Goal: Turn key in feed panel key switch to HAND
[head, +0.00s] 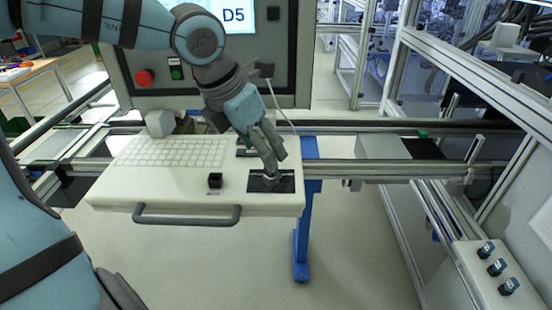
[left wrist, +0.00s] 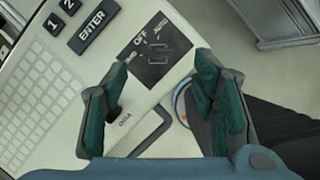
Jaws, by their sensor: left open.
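The white operator panel (head: 120,180) has a black switch plate (head: 287,185) at its front right. In the left wrist view the plate (left wrist: 140,70) shows the words OFF and AUTO and faint light outlines around its middle. A key is not clear to me there, and I cannot tell the switch position. My left gripper (head: 273,172) points down over this plate and hides part of it. In the left wrist view its two dark green fingers (left wrist: 160,80) are apart, with nothing seen between them. My right gripper is not in view.
A small black knob (head: 215,180) stands left of the plate. A grey handle (head: 187,217) runs along the panel's front edge, and a keyboard (head: 172,152) lies behind. A red button (head: 145,77) is on the upright cabinet. Several switches (head: 497,267) sit on a box at right.

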